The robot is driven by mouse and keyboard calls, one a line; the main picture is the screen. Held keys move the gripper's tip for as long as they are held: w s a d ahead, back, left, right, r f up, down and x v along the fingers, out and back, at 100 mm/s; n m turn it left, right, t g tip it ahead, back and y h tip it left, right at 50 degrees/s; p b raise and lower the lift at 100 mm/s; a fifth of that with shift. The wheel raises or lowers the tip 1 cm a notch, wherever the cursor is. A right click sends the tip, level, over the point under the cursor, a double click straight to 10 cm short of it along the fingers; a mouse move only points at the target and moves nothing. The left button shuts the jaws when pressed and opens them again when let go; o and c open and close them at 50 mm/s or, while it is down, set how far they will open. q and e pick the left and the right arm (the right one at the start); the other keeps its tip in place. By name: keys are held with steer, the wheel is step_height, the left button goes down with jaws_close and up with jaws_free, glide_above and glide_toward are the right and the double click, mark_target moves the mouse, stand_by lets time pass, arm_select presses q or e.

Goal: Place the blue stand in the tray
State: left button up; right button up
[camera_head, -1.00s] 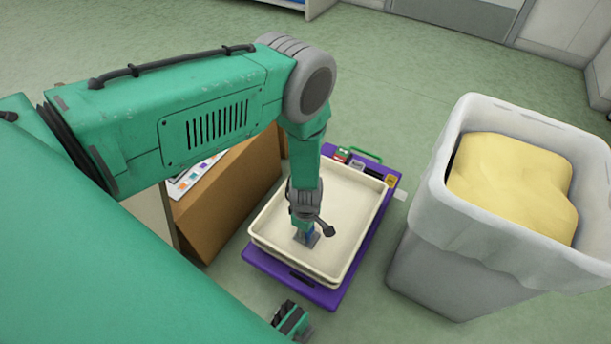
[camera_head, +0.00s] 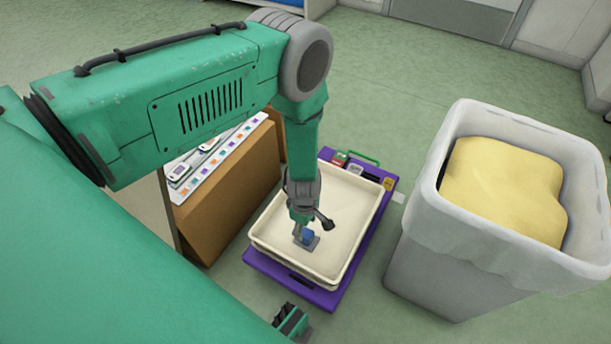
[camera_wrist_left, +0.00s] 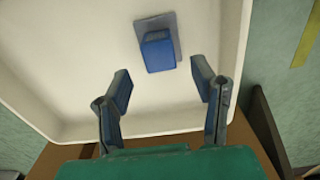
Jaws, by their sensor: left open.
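The blue stand (camera_head: 307,237) is a small blue block on a flat grey base. It rests on the floor of the cream tray (camera_head: 345,215). In the left wrist view the blue stand (camera_wrist_left: 158,52) lies beyond my open fingertips, inside the tray (camera_wrist_left: 75,60). My left gripper (camera_head: 301,217) is just above the stand in the head view. The wrist view shows the left gripper (camera_wrist_left: 163,88) with its fingers wide apart and nothing between them. Part of a gripper (camera_head: 291,320) shows at the bottom edge of the head view; its jaws are not clear.
The tray sits on a purple base (camera_head: 296,282) with small items at its far edge. A brown cabinet (camera_head: 228,200) with a labelled strip (camera_head: 222,158) stands to the left. A grey bin (camera_head: 440,260) with a yellow bag (camera_head: 505,187) stands to the right.

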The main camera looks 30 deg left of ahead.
mark_target(304, 232)
arm_select(q)
steer(key=r, duration=0.1)
steer(key=r+p, duration=0.1)
steer(key=r, duration=0.3)
steer(key=shift+a+r+p, duration=0.1)
steer(key=shift+a+p, duration=0.2)
steer(key=shift+p, duration=0.05)
steer(key=shift+r, duration=0.4)
steer(key=s+r+m, duration=0.5)
steer(key=s+m, duration=0.4)
steer(key=s, duration=0.1)
steer(key=s+a+r+m, duration=0.1)
steer(key=s+r+m, duration=0.5)
steer(key=s+m, duration=0.4)
steer(key=shift+s+a+r+t, duration=0.3)
steer(key=shift+s, duration=0.45)
arm_select(e)
step_height(304, 232, up, 3)
steer(key=shift+a, duration=0.15)
arm_select(q)
step_height(304, 232, up, 13)
steer(key=p, duration=1.3)
steer(key=shift+f, duration=0.15)
arm_select(e)
step_height(304, 232, up, 13)
